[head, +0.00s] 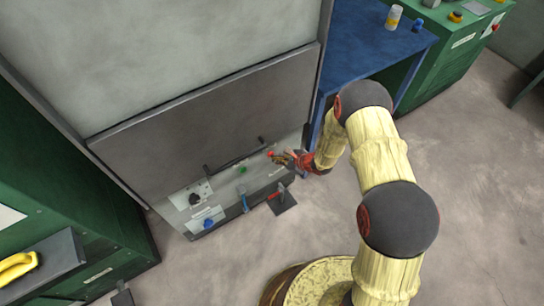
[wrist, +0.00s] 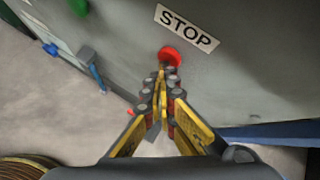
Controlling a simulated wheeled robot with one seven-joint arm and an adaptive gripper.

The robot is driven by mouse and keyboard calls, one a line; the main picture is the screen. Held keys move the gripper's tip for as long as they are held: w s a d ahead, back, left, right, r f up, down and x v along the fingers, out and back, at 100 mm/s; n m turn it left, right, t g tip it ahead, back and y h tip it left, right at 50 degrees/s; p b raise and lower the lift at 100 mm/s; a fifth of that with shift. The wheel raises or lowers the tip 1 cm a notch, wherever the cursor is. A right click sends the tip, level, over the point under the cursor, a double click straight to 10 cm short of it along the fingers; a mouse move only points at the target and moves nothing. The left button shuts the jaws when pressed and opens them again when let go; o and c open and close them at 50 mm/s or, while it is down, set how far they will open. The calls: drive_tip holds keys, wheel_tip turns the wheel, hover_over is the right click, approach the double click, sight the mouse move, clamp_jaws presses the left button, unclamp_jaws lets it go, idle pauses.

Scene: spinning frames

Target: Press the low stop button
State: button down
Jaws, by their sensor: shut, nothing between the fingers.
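The red stop button (wrist: 171,57) sits low on a grey machine panel, just below a white label (wrist: 187,29) reading STOP in the wrist view. In the head view the red button (head: 270,154) is on the lower right of the panel. My gripper (wrist: 162,72) is shut and empty. Its fingertips are right at the button's lower edge in the wrist view and overlap it in part. I cannot tell whether they touch it. In the head view my gripper (head: 279,157) is beside the button, on its right.
A green button (head: 242,170), a black knob (head: 194,198) and a blue knob (head: 208,223) are on the same panel. Levers (head: 244,203) stand out in front. A blue table (head: 365,45) stands to the right. Green cabinets flank the scene. The floor at right is clear.

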drive_tip(key=shift+w, duration=0.1)
idle(0.3)
drive_tip(key=shift+s+d, duration=0.5)
drive_tip(key=shift+s, duration=0.3)
drive_tip(key=shift+s, duration=0.1)
drive_tip(key=s+d, duration=0.1)
drive_tip(key=s, duration=0.1)
drive_tip(key=s+d, duration=0.1)
drive_tip(key=s, duration=0.1)
drive_tip(key=shift+d, duration=0.4)
idle(0.7)
